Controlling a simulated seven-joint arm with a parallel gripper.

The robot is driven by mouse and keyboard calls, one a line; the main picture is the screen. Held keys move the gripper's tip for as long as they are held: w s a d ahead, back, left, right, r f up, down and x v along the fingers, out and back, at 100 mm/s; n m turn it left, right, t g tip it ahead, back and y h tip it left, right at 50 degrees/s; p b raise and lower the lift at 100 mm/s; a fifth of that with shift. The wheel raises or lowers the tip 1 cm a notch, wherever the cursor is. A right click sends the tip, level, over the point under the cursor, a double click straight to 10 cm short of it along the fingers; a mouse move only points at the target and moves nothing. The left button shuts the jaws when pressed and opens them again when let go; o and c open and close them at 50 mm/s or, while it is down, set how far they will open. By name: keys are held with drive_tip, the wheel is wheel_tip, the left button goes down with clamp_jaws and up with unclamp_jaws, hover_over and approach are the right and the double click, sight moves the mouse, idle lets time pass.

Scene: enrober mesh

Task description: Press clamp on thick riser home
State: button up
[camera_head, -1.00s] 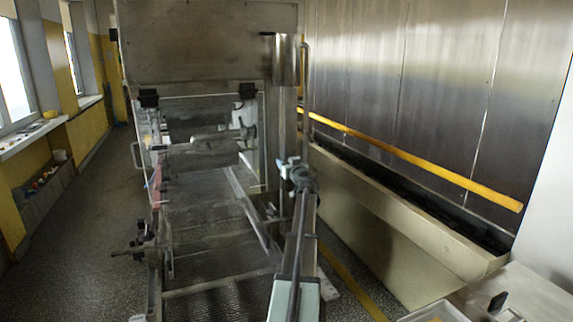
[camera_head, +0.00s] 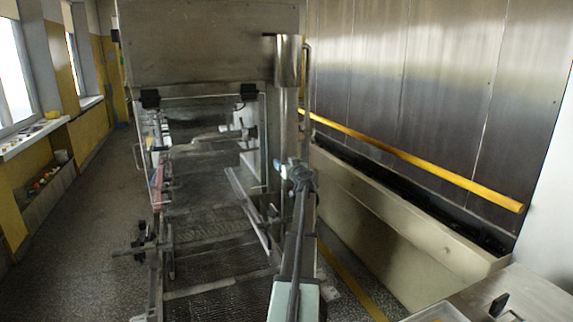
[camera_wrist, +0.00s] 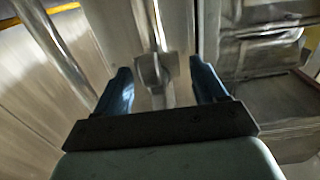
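In the wrist view a grey metal clamp (camera_wrist: 150,70) sits on an upright pipe (camera_wrist: 147,22), between and a little beyond my gripper's fingers. My gripper (camera_wrist: 160,66) is open, with its two blue fingers apart on either side of the clamp and a gap at each side. I cannot tell whether the clamp is seated. In the head view my gripper (camera_head: 295,166) is small, beside the machine's right-hand uprights, and hides the clamp there. A thin pipe (camera_head: 308,75) comes down above it.
A steel machine with a mesh belt (camera_head: 215,300) stands to the left of my arm. A yellow rail (camera_head: 420,162) runs along the steel wall at right, above a long trough (camera_head: 400,220). In the wrist view a thicker pipe (camera_wrist: 55,45) slants at the left.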

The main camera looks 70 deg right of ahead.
drive_tip(key=shift+s, duration=0.1)
drive_tip(key=v, duration=1.3)
drive_tip(key=shift+s+a, duration=0.25)
drive_tip(key=shift+a, duration=0.05)
